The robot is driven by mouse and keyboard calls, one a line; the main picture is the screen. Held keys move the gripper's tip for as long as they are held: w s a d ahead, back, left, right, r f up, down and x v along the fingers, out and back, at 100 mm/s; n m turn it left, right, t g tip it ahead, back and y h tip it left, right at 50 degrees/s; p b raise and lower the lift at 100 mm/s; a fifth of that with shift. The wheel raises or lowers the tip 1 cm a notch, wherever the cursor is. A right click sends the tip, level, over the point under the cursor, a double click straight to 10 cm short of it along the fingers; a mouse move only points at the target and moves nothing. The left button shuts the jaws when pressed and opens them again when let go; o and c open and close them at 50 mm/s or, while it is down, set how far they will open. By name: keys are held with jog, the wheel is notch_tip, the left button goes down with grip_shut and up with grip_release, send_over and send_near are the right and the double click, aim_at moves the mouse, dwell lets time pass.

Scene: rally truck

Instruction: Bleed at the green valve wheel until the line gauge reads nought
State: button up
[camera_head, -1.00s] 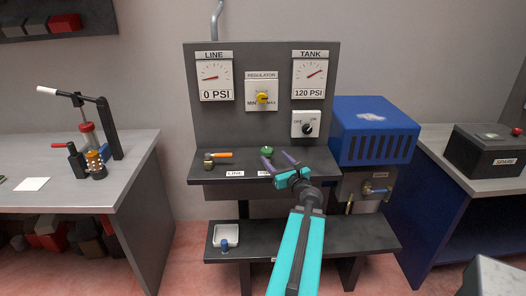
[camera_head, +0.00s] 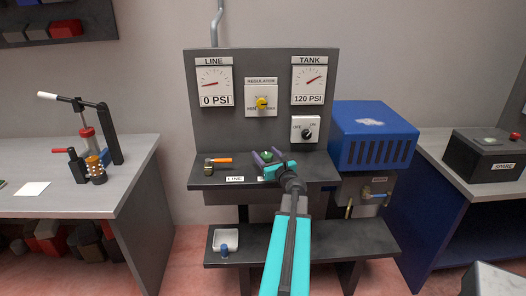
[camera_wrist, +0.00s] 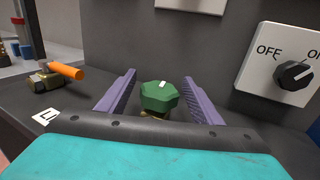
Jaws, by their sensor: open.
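The green valve wheel (camera_head: 266,155) stands on the shelf of the grey panel. In the wrist view the wheel (camera_wrist: 160,97) sits between the two purple fingers of my gripper (camera_wrist: 158,96), with a gap on each side. A white mark on its top points away from me. In the head view my gripper (camera_head: 267,158) is open around the wheel. The line gauge (camera_head: 214,85) has its needle low at the left and its readout says 0 PSI. The brass fitting under the wheel is mostly hidden.
An orange-handled brass valve (camera_head: 219,160) is left of the wheel on the shelf. The tank gauge (camera_head: 309,82) reads 120 PSI. The yellow regulator knob (camera_head: 262,103) and the off/on switch (camera_head: 306,134) are on the panel above. A blue box (camera_head: 372,135) stands at the right.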

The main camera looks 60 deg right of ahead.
jog(key=shift+x, duration=1.3)
jog(key=c, duration=1.1)
jog(key=shift+s+m+g+h+b, duration=0.1)
jog(key=shift+m+g+h+b, duration=0.4)
jog(key=shift+b, duration=0.3)
jog(key=shift+s+d+h, duration=0.1)
jog(key=shift+d+h, duration=0.05)
jog(key=shift+h, duration=0.25)
jog(key=o, duration=1.1)
